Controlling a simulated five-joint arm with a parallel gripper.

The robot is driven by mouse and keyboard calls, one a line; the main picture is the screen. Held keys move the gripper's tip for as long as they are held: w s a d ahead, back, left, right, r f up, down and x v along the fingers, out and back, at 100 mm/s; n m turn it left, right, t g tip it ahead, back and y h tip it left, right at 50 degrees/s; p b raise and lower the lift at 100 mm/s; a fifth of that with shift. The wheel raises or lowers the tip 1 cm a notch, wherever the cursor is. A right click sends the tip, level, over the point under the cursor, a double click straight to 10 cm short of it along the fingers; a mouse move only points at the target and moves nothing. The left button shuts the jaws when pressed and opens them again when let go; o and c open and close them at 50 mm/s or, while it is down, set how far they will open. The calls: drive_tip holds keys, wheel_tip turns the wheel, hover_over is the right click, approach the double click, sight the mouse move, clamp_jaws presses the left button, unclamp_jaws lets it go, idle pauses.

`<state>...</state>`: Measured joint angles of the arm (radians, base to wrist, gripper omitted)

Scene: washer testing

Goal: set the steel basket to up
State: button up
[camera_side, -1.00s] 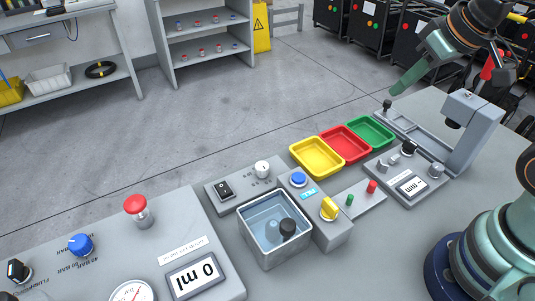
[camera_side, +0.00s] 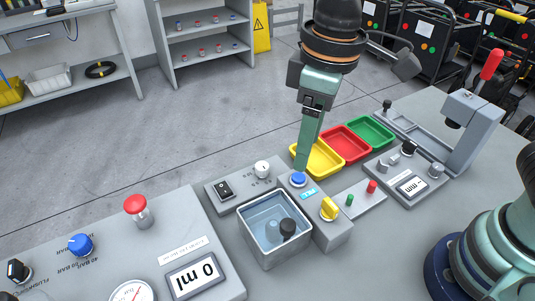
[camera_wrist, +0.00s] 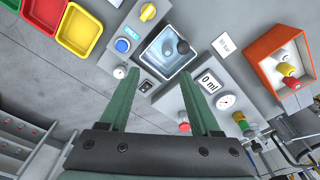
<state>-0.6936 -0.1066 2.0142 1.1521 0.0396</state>
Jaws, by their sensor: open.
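A square steel tank (camera_side: 249,236) with bluish liquid stands in the middle of the bench. A black knob (camera_side: 287,228) stands up inside it, and I cannot clearly make out a separate basket around it. The tank also shows in the wrist view (camera_wrist: 152,62), with the dark knob (camera_wrist: 183,47) inside. My gripper (camera_side: 302,166) points down just behind the tank, close above the blue button (camera_side: 298,180); contact cannot be told. In the wrist view my gripper (camera_wrist: 158,76) has its two green fingers apart, with nothing between them. The tank lies beyond the fingertips.
A yellow knob (camera_side: 329,208) is right of the tank. A white knob (camera_side: 263,169) and black rocker switch (camera_side: 224,190) are behind it. Yellow (camera_side: 316,172), red (camera_side: 346,158) and green trays stand behind right. A panel with a red button (camera_side: 134,204) is at left.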

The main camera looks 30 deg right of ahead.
drive_tip(key=n, duration=0.2)
hover_over(287, 223)
drive_tip(key=f, duration=0.1)
drive_tip(key=shift+g+h, duration=0.3)
drive_tip(key=shift+g, duration=0.1)
wheel_tip(287, 223, down, 12)
drive_tip(key=shift+f, duration=0.15)
clamp_jaws()
idle(1.1)
